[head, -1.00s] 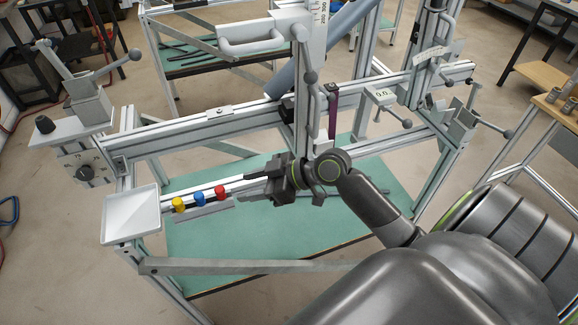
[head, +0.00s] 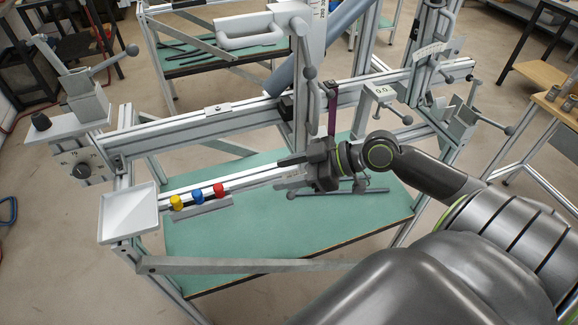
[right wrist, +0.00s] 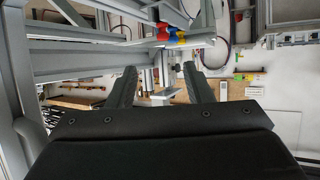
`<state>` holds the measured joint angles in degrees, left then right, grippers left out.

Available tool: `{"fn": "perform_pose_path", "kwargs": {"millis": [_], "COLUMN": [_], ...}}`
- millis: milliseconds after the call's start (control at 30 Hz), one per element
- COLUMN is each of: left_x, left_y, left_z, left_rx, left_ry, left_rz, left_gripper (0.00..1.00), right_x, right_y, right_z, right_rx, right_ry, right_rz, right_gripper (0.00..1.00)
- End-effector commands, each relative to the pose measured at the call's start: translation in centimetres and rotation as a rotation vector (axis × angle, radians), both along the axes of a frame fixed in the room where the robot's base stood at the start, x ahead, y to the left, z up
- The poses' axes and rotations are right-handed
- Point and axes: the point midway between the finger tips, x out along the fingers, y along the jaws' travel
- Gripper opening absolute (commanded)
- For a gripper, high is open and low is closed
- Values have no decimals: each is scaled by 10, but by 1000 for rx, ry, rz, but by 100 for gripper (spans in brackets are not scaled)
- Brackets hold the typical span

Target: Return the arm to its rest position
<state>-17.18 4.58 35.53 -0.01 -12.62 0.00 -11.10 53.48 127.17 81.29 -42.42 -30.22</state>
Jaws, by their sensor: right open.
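My right gripper (head: 288,172) is in the middle of the head view, in front of the jig's upright post and above the green shelf. Its two fingers point left and stand apart with nothing between them. In the right wrist view, the fingers (right wrist: 158,88) also show apart and empty. My right arm (head: 430,175) comes in from the right and is bent at the wrist. My left gripper is not in view.
The frame jig (head: 180,135) has a long rail behind my gripper. Yellow (head: 176,202), blue (head: 197,196) and red (head: 219,189) knobs sit on a lower rail to the left, beside a white tray (head: 128,212). A green shelf (head: 260,230) lies below. A clamp (head: 455,125) stands right.

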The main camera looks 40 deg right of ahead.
Motion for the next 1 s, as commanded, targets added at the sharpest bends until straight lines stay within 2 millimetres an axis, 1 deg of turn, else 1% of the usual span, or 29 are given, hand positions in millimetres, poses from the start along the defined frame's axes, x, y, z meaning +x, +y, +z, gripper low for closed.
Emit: {"fn": "perform_pose_path", "kwargs": {"millis": [500, 600, 667, 767, 900, 1000], "left_x": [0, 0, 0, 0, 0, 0], "left_y": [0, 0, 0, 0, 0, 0], "left_z": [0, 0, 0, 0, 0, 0], "left_rx": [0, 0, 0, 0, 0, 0], "left_ry": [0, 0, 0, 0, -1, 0], "left_rz": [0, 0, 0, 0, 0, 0], "left_gripper": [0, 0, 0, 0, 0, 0], "right_x": [-1, -3, -8, -21, -47, -66], "right_y": [-1, 0, 3, 8, 12, 10], "right_z": [0, -4, -12, -35, -75, -100], "right_rx": [-1, -5, -18, -54, -137, -197], "right_ry": [1, 9, 24, 71, 169, 251], "right_rz": [0, -4, -9, -36, -122, -214], "right_gripper": [46, 46, 46, 46, 46, 46]}}
